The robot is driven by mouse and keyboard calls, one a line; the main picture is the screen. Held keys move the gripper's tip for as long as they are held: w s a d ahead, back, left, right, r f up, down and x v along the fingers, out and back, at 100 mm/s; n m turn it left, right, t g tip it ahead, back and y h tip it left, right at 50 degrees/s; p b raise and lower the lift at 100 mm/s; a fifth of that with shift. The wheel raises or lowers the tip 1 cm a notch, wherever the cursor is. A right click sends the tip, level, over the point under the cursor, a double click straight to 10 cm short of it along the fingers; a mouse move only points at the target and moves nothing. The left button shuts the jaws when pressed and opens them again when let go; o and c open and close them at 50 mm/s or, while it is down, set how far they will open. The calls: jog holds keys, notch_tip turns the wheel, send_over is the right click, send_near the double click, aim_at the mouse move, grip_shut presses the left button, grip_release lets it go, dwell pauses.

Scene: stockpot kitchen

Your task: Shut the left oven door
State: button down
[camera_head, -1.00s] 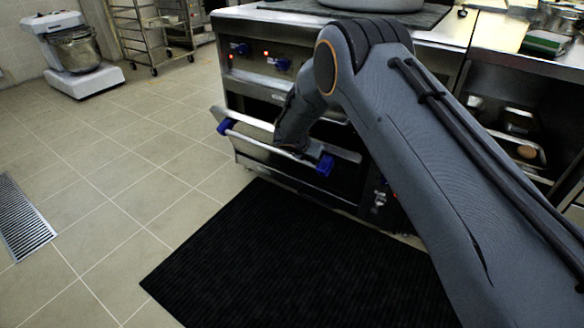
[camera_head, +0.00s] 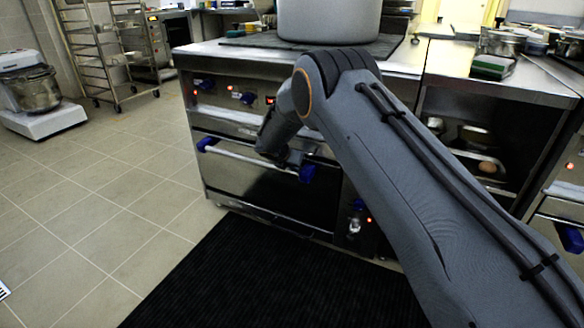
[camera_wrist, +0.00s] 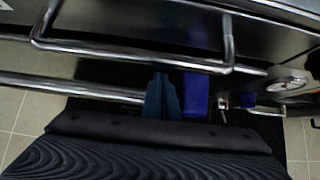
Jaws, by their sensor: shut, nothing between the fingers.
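The left oven door (camera_head: 245,180) is a dark steel panel on the front of the range, and it stands upright or almost so. I cannot tell whether it is flush with the frame. Its pale handle bar (camera_head: 232,154) runs between two blue end brackets (camera_head: 307,173). My gripper (camera_head: 293,160) is at the bar near the right bracket, partly hidden by my arm. In the wrist view my shut fingers (camera_wrist: 163,98) are just left of the blue bracket (camera_wrist: 196,95), beside the bar (camera_wrist: 75,88). Contact with the bar or door is unclear.
Knobs and red lights line the panel (camera_head: 225,92) above the door. A large pot (camera_head: 330,18) stands on top. A black mat (camera_head: 250,275) lies in front. Open shelves (camera_head: 470,150) are to the right. Floor at the left is clear; a mixer (camera_head: 36,92) stands farther off.

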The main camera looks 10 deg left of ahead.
jog(key=shift+d+f, duration=0.15)
jog(key=p+v, duration=0.2)
jog(key=v, duration=0.6)
jog(key=s+d+r+m+g, duration=0.2)
jog(key=s+d+r+m, duration=0.5)
jog(key=s, duration=0.4)
jog(key=s+d+r+m+g, duration=0.3)
jog(key=s+d+r+m, duration=0.4)
jog(key=s, duration=0.4)
jog(key=s+d+r+m+g+y, duration=0.25)
jog(key=s+m, duration=0.45)
jog(key=s, duration=0.7)
jog(key=s+d+r+m+g+y, duration=0.1)
jog(key=s+d+r+m, duration=0.15)
jog(key=s+m, duration=0.85)
jog(key=s+d+r+p, duration=0.4)
jog(key=d+r+p, duration=0.9)
jog(key=p, duration=0.9)
jog(key=shift+d+r+m+h+p, duration=0.25)
jog(key=shift+r+m+h+p, duration=0.15)
jog(key=shift+r, duration=0.5)
jog(key=shift+s, duration=0.15)
